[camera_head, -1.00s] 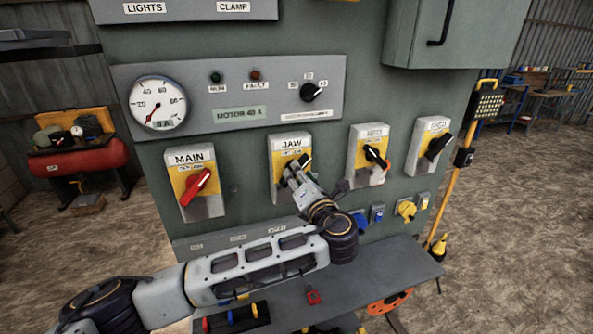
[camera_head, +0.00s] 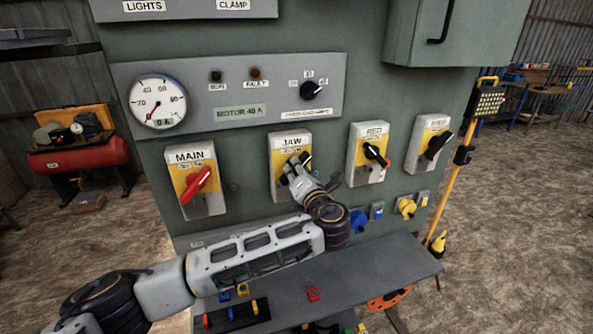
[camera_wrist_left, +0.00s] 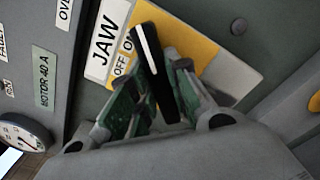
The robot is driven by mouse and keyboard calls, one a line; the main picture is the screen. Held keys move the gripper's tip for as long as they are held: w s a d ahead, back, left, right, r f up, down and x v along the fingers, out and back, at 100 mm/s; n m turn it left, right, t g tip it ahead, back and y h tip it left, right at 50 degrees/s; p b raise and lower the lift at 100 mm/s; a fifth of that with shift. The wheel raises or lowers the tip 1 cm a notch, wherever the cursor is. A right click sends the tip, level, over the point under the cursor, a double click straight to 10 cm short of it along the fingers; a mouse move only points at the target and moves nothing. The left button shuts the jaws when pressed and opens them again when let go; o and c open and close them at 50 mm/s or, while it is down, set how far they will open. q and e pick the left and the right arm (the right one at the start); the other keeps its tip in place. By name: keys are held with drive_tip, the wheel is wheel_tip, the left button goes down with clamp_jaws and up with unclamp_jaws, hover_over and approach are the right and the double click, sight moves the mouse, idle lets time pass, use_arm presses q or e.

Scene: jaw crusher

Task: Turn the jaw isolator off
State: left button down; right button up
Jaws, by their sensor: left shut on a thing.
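The jaw isolator (camera_head: 278,182) is a grey box with a yellow plate and a black rotary handle, labelled JAW, on the green cabinet front. My left gripper (camera_head: 297,166) is at this handle, coming from below. In the left wrist view, the black handle (camera_wrist_left: 146,45) with its white stripe stands between the two green-padded fingers (camera_wrist_left: 158,85), which are shut on it. It is tilted, its marked end by the OFF and ON lettering; the exact position is hard to read.
The main isolator (camera_head: 197,184) with a red handle is at the left. The red-labelled isolator (camera_head: 367,160) and another isolator (camera_head: 431,150) are close at the right. A gauge panel (camera_head: 235,98) is above.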

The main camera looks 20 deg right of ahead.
use_arm(q)
drive_tip(key=shift+n, duration=0.3)
drive_tip(key=n, duration=0.5)
drive_tip(key=shift+f+n+b, duration=0.1)
drive_tip(key=shift+n+b, duration=0.2)
drive_tip(key=shift+b, duration=0.1)
drive_tip(key=n, duration=0.2)
drive_tip(key=shift+n+b, duration=0.35)
drive_tip(key=shift+n, duration=0.05)
drive_tip(key=n+b, duration=0.1)
drive_tip(key=n, duration=0.2)
drive_tip(key=shift+n, duration=0.3)
drive_tip(key=n+b, duration=0.2)
drive_tip(key=n, duration=0.3)
drive_tip(key=shift+n, duration=0.3)
